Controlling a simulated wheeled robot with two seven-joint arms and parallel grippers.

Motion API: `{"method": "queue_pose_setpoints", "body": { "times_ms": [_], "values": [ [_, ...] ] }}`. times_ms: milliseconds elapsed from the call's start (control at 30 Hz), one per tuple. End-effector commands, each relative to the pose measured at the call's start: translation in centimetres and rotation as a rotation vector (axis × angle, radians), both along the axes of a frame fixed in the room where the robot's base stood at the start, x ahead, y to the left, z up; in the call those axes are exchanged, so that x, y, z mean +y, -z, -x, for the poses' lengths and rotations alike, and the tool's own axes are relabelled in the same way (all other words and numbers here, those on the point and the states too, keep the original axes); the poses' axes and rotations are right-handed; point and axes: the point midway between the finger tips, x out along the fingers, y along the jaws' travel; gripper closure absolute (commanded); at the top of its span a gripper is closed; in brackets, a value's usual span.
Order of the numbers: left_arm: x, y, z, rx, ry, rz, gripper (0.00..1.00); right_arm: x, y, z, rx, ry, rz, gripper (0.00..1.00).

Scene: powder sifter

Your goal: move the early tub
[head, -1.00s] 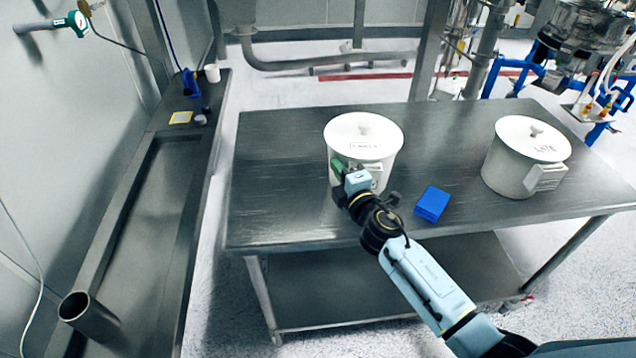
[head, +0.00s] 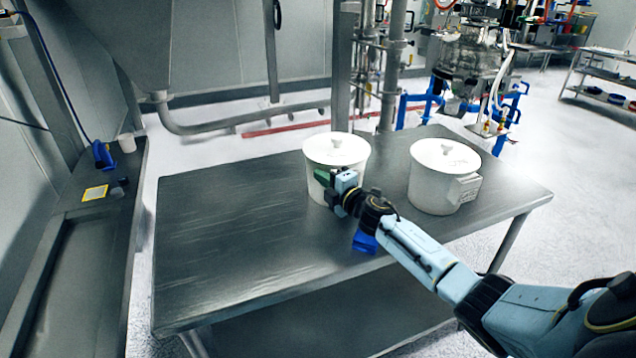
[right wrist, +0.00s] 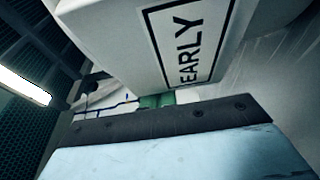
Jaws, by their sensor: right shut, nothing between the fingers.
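The early tub (head: 324,158) is a white lidded tub with a knob, standing upright on the steel table. The word EARLY shows in a black frame on its white face (right wrist: 192,40) in the right wrist view. My right gripper (head: 322,177) is at the tub's near side, shut with nothing held, its green fingertips (right wrist: 155,101) close against the tub. I cannot tell whether they touch it. My gripper and wrist hide part of the tub's front. My left gripper is out of view.
A second white lidded tub (head: 436,184) with a side block stands close on the right. A blue block (head: 364,243) lies in front, partly behind my forearm. The steel table (head: 230,240) is clear on its left. A side bench (head: 55,250) runs along the left wall.

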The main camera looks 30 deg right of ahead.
Motion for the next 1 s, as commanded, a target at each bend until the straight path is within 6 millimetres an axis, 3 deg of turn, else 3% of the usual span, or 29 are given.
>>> {"method": "queue_pose_setpoints", "body": {
  "times_ms": [267, 467, 800, 1000],
  "values": [
    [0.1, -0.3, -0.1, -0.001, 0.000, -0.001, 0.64, 0.7, -0.1, 0.1, 0.000, -0.001, -0.002, 1.00],
    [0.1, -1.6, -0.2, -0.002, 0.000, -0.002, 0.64, 4.7, -0.3, 0.6, 0.000, -0.012, -0.005, 1.00],
    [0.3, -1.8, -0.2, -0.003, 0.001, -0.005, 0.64, 3.9, 0.1, 7.1, 0.003, -0.009, 0.001, 1.00],
    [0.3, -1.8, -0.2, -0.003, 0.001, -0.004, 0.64, 3.7, 0.1, 9.6, 0.001, -0.010, 0.000, 1.00]
  ]
}}
